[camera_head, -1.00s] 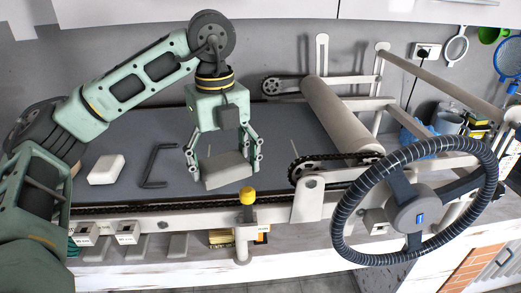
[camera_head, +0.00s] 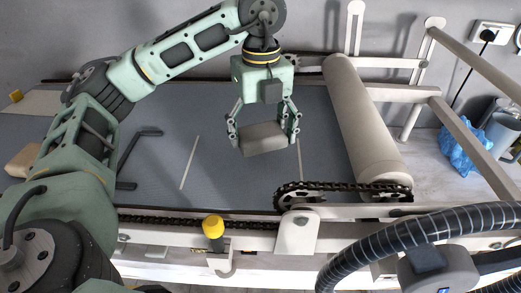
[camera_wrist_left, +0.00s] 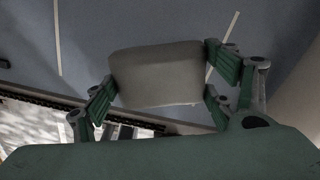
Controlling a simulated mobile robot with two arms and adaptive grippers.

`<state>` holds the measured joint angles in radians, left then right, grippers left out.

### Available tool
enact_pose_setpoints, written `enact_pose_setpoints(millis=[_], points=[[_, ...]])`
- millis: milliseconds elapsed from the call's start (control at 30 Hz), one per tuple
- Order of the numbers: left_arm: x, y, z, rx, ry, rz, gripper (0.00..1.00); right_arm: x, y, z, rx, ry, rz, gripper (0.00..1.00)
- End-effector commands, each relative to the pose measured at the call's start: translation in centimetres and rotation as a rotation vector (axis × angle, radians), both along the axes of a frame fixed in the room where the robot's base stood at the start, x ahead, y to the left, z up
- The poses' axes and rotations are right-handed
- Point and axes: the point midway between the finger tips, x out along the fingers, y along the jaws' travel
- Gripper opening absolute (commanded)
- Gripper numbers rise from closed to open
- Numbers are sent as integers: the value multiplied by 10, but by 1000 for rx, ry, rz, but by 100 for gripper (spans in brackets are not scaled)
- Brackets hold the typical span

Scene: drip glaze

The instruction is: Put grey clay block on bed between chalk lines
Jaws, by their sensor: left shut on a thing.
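The grey clay block (camera_head: 263,139) is held between the fingers of my left gripper (camera_head: 264,130), which is shut on it. The block (camera_wrist_left: 157,74) also shows in the left wrist view between both fingers. It hangs over the blue-grey bed (camera_head: 224,182), seemingly a little above it; the exact gap is hard to tell. Two white chalk lines run on the bed: the left one (camera_head: 189,162) is left of the block, and the right one (camera_head: 299,158) is near the block's right side, partly behind the gripper finger. My right gripper is not in view.
A large roller (camera_head: 368,130) stands right of the block. A chain (camera_head: 345,189) and a yellow-topped knob (camera_head: 213,227) line the front edge. A dark bracket (camera_head: 136,158) and a pale block (camera_head: 22,161) lie on the left.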

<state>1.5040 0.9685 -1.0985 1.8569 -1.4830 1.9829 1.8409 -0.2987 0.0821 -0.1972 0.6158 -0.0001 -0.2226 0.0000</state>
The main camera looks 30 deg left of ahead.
Motion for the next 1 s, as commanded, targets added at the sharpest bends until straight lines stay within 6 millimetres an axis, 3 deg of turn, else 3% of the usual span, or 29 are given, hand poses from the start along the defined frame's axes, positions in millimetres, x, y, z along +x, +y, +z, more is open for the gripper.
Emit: enact_pose_setpoints(millis=[100, 167, 267, 400, 533, 667, 867, 900, 1000], points=[[0, 1, -13, -1, -1, 2, 34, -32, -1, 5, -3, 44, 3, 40], [0, 0, -17, -1, -2, 2, 34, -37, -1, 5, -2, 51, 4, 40], [0, 0, -27, -1, -1, 2, 34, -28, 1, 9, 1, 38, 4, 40], [0, 0, -46, -1, -1, 2, 34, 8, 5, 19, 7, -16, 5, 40], [1, 0, -56, -2, -2, 0, 34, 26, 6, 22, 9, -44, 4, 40], [1, 0, -57, -2, -4, 0, 34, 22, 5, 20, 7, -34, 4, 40], [1, 0, -61, -2, -3, 1, 34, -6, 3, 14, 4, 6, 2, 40], [1, 0, -62, -1, -2, 1, 79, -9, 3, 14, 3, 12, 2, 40], [1, 0, -60, -1, -2, 1, 87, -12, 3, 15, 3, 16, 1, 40]])
